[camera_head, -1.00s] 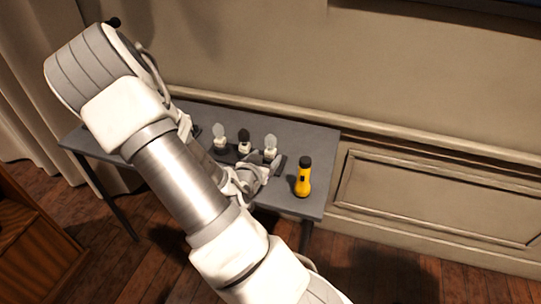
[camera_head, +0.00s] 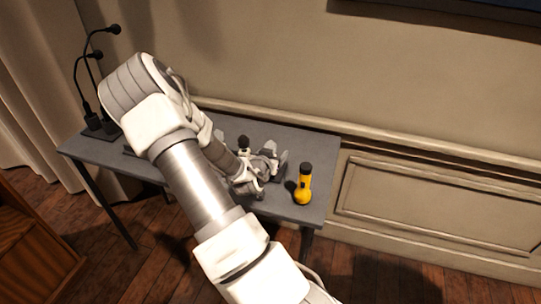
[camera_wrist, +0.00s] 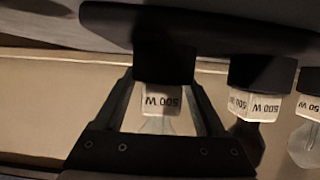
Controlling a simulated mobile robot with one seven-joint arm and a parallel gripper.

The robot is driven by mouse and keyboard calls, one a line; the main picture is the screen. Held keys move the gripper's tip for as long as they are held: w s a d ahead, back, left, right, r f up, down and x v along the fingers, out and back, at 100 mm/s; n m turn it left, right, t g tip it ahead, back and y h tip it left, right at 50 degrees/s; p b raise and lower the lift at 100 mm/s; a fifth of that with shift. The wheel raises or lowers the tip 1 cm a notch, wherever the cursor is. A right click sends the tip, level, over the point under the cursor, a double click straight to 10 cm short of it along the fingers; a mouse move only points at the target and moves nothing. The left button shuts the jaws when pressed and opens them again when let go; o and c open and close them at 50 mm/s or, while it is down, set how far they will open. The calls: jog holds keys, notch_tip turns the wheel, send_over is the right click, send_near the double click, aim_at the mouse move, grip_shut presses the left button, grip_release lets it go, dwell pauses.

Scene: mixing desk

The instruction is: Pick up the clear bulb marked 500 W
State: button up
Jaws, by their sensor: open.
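The wrist view is upside down and shows a bulb with pale, see-through glass (camera_wrist: 158,125). Its white base (camera_wrist: 162,100) reads 500 W and sits in a dark socket. My gripper (camera_wrist: 160,92) is open, with one finger on each side of this bulb; I cannot tell whether either finger touches it. In the head view my gripper (camera_head: 262,172) is at the bulb stand's right end and largely hides this bulb. A dark bulb (camera_wrist: 250,143), also marked 500 W, is beside it. A third, clear bulb (camera_wrist: 302,145) is at the right edge, its marking only partly readable.
The bulbs stand on a grey desk (camera_head: 300,140) against the wall. Two black gooseneck microphones (camera_head: 98,100) are at the desk's left end. My arm covers the desk's middle.

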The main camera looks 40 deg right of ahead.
grip_shut()
dwell(0.3)
